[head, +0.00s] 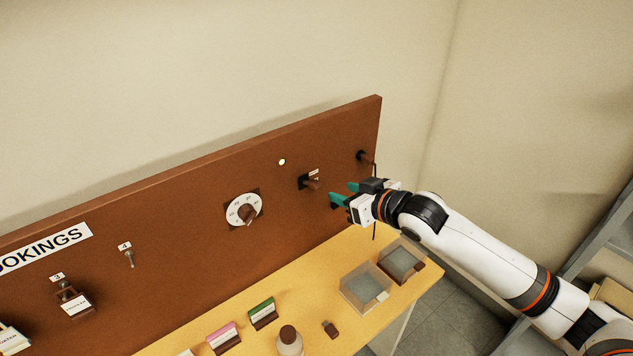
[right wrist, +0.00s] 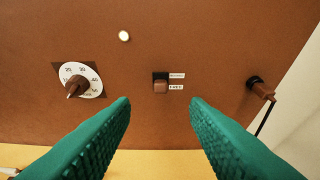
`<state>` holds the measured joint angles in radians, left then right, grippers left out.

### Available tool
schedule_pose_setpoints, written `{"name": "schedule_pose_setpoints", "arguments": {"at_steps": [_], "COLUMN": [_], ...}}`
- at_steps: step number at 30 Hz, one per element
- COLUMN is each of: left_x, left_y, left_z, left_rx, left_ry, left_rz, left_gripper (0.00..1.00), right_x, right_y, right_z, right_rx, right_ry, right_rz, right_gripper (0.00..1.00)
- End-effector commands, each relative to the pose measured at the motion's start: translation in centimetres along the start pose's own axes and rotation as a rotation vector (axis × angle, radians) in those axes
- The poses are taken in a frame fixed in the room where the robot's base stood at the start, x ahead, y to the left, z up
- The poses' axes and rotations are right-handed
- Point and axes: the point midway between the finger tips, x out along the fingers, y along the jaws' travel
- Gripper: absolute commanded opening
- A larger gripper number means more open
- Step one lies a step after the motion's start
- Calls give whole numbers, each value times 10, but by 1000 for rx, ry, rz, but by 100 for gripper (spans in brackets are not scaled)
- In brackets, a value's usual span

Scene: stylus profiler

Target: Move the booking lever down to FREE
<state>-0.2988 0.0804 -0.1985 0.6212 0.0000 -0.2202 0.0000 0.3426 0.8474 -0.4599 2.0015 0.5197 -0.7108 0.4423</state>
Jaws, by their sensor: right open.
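The booking lever (head: 313,183) is a small brown knob in a black slot on the upright brown board. In the right wrist view the knob (right wrist: 160,87) appears in the lower part of the slot, level with the lower white label, which seems to read FREE; dark slot shows above it. The upper label (right wrist: 177,75) is too small to read surely. My right gripper (head: 342,192) is open and empty in front of the board, just right of the lever. In the right wrist view its green fingers (right wrist: 159,102) stand apart on either side below the knob, not touching it. My left gripper is out of view.
A white dial (head: 244,211) with a brown pointer is left of the lever, and a small pale light (head: 282,162) is above. A dark peg with a cord (right wrist: 260,88) is to the right. Clear trays (head: 364,292) and a bottle (head: 289,342) stand on the yellow table below.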

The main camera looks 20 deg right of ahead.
Motion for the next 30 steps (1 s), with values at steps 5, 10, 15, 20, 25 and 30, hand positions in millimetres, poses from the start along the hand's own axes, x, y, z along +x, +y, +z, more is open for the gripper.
{"name": "schedule_pose_setpoints", "arguments": {"at_steps": [5,10,15,20,25,30], "left_x": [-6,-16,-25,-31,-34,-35], "left_y": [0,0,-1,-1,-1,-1], "left_z": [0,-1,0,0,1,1], "left_rx": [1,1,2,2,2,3], "left_ry": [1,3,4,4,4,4], "left_rz": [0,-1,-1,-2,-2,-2], "left_gripper": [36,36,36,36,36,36], "right_x": [13,42,73,97,113,120], "right_y": [-3,-3,-3,-2,-3,-2], "right_z": [6,7,7,6,5,4], "right_rx": [6,5,5,3,1,1], "right_ry": [-8,-8,-6,-6,-6,-6], "right_rz": [0,-1,-1,-1,-1,0], "right_gripper": [42,42,42,42,42,42]}}
